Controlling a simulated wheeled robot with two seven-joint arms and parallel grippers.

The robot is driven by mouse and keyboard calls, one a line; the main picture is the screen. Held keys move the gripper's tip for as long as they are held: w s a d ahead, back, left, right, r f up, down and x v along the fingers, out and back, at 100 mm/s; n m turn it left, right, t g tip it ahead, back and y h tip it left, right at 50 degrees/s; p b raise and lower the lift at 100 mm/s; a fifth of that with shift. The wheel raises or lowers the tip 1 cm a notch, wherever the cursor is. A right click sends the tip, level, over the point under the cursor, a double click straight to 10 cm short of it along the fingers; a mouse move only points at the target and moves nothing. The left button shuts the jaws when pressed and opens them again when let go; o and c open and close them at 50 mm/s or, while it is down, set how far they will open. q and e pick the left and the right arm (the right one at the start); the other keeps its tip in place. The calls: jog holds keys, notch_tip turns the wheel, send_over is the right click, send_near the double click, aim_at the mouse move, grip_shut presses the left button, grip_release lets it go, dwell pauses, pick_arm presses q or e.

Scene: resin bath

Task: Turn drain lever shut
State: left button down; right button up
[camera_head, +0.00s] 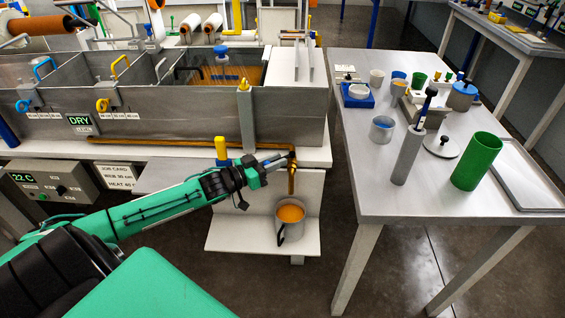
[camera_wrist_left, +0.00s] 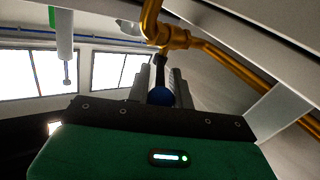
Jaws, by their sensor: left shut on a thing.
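A brass drain pipe (camera_head: 180,142) runs along the front of the bath and turns down at a valve beside my left gripper (camera_head: 278,162). In the left wrist view, the brass valve body (camera_wrist_left: 172,38) carries a dark drain lever with a blue end (camera_wrist_left: 162,96). My left gripper (camera_wrist_left: 162,84) is shut on this lever, with a grey finger on each side of the blue end. The gripper largely hides the lever in the head view. A metal mug (camera_head: 291,220) stands below the spout, with orange resin in it. My right gripper is not in view.
The mug stands on a white shelf (camera_head: 230,238) under the bath (camera_head: 180,130). A yellow handle (camera_head: 221,148) stands up close behind my left wrist. A grey table (camera_head: 380,205) with cups and tools is at the right, across a floor gap.

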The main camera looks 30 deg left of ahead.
pick_arm(q)
jog(key=shift+w+a+m+g+h, duration=0.15)
jog(key=shift+a+m+g+h, duration=0.15)
jog(key=shift+m+h, duration=0.25)
jog(key=shift+d, duration=0.1)
jog(key=c, duration=1.5)
grip_release()
notch_tip(320, 180, up, 20)
jog(key=shift+c, duration=0.4)
